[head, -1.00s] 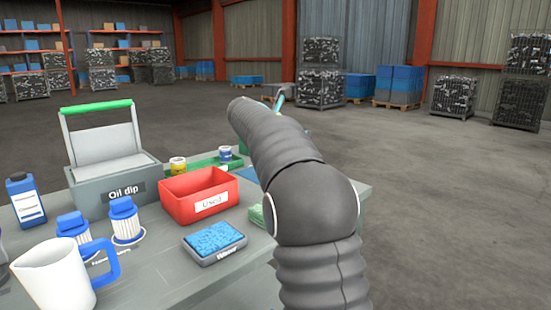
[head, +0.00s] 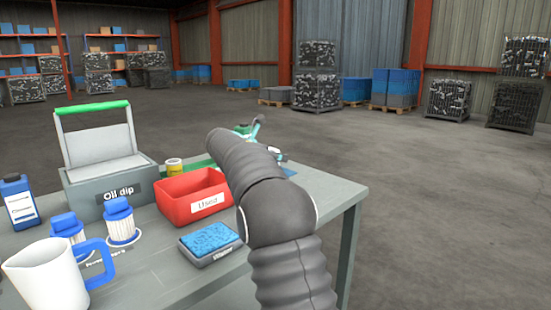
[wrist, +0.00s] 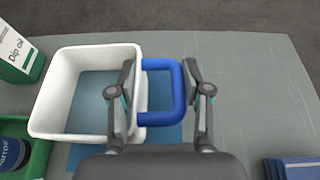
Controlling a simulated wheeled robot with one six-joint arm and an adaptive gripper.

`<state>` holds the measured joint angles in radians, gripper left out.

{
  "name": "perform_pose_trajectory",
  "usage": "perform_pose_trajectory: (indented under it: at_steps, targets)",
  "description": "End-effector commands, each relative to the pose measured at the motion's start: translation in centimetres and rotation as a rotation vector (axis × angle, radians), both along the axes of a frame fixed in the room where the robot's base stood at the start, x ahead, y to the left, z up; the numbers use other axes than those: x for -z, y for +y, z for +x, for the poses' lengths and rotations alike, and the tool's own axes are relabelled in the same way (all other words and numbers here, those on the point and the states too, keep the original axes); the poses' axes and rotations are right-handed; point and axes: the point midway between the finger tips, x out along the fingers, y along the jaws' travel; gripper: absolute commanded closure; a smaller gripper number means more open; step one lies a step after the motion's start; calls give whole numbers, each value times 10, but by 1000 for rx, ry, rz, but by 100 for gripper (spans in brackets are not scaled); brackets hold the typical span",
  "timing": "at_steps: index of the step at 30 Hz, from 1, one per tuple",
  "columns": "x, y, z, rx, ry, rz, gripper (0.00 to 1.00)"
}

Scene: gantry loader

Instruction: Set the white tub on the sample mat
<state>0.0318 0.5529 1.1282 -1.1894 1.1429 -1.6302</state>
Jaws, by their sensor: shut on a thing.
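The white tub (wrist: 60,118) is in the wrist view, seen from above, with a blue loop handle (wrist: 180,95) on its right side. My gripper (wrist: 158,72) is shut on it, one finger at the tub's right wall and the other outside the handle. A blue mat (wrist: 168,157), which looks like the sample mat, shows below and right of the tub. I cannot tell whether the tub touches it. In the head view the mat's edge (head: 289,171) shows beside my arm. My gripper (head: 258,133) is partly hidden there, and the tub is hidden.
A green-and-white "Dip oil" container (wrist: 20,52) and a green tray (wrist: 42,128) stand left of the tub. A red bin (head: 180,209), grey oil dip box (head: 75,195), blue sponge (head: 208,238) and white jug (head: 45,280) share the table.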

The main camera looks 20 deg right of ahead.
Motion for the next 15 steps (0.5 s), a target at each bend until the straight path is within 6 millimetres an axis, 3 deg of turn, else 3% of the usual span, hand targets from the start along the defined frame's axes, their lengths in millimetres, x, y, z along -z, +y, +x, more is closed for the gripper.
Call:
perform_pose_trajectory:
  at_steps: [7, 8, 9, 11, 15]
  targets:
    - [1, 0, 0, 0, 0, 0, 95]
    - [2, 0, 0, 0, 0, 0, 49]
    - [2, 0, 0, 0, 0, 0, 39]
    - [2, 0, 0, 0, 0, 0, 26]
    - [2, 0, 0, 0, 0, 0, 26]
